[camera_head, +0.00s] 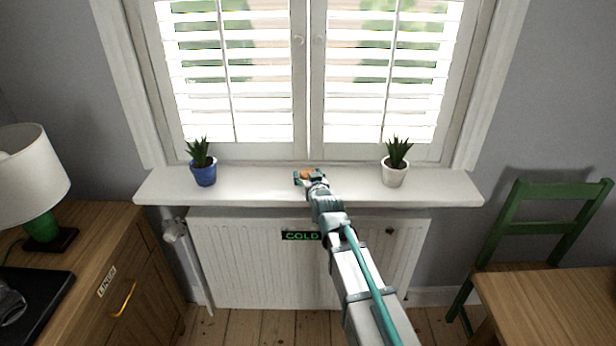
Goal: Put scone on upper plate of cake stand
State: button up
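My gripper (309,177) is at the middle of the white window sill (255,187), with my arm reaching up to it from the lower right. A small orange-brown thing (306,174) shows at the gripper's fingers; it may be the scone, but it is too small and too covered to be sure. I cannot tell whether the fingers are closed on it or only around it. No cake stand is in view.
A blue pot (204,175) and a white pot (395,174) with plants flank the gripper on the sill. A radiator (250,265) marked COLD is below. A wooden cabinet (100,255) with a lamp (35,180) stands left; a green chair (545,225) and table (550,300) stand right.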

jog(key=shift+o, duration=1)
jog(key=shift+r, duration=0.15)
jog(key=b+v, duration=0.1)
jog(key=v, duration=1)
jog(key=shift+o, duration=0.6)
jog(key=shift+s+d+r, duration=0.1)
jog(key=shift+s+r, duration=0.05)
jog(key=shift+s, duration=0.3)
jog(key=shift+r, duration=0.1)
